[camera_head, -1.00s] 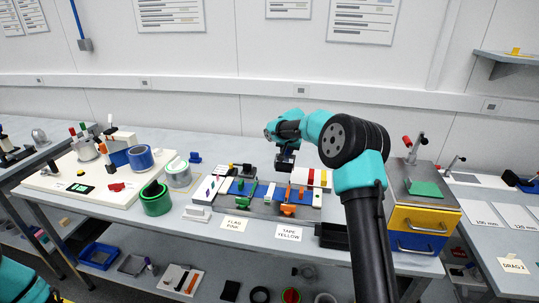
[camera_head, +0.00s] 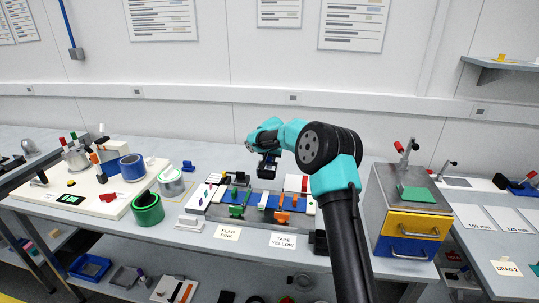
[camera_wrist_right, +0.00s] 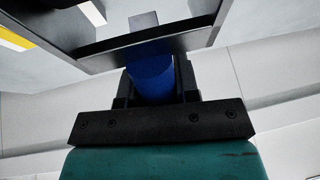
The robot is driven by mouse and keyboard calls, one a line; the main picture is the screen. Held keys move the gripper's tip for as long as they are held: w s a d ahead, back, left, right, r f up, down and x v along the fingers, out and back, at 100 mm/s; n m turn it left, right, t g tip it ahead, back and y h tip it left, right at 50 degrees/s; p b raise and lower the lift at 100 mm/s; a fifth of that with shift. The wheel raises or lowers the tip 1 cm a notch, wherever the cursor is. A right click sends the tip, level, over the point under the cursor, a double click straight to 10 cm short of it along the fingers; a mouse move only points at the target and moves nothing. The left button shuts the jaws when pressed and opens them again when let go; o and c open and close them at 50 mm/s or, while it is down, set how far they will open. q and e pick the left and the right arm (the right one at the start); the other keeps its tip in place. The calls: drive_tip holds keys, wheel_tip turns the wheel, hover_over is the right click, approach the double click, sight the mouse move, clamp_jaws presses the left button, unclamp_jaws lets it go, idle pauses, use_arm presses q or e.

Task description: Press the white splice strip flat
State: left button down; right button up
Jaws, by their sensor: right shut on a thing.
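My right gripper (camera_head: 266,172) hangs above the splicing fixture (camera_head: 222,211) on the bench. The lower part of this tool is hard to make out in the head view. A small white strip (camera_head: 262,201) shows on the fixture between blue blocks, just below the gripper; whether it lies flat cannot be told. Green clamps (camera_head: 237,211) and orange clamps (camera_head: 283,216) stand on the fixture. My left gripper is out of view.
Green tape (camera_head: 148,212) and clear tape (camera_head: 172,182) rolls stand left of the fixture. A white block (camera_head: 190,222) and label cards (camera_head: 227,233) lie at the front edge.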

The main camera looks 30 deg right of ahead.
sight(270, 167)
drive_tip(key=shift+f, duration=2.95)
drive_tip(key=shift+f, duration=0.45)
drive_tip(key=shift+s+a+f, duration=0.1)
drive_tip(key=shift+s+a, duration=0.3)
drive_tip(key=shift+s, duration=0.05)
drive_tip(key=shift+s+a, duration=0.45)
drive_tip(key=shift+s, duration=0.1)
drive_tip(key=shift+s+a, duration=0.4)
drive_tip(key=shift+s, duration=0.05)
idle(0.6)
drive_tip(key=shift+s+a, duration=0.35)
drive_tip(key=shift+s, duration=0.05)
idle(0.5)
drive_tip(key=shift+s+a, duration=0.4)
drive_tip(key=shift+s, duration=0.05)
idle(0.4)
drive_tip(key=shift+s+a, duration=0.35)
drive_tip(key=shift+s, duration=0.05)
idle(0.4)
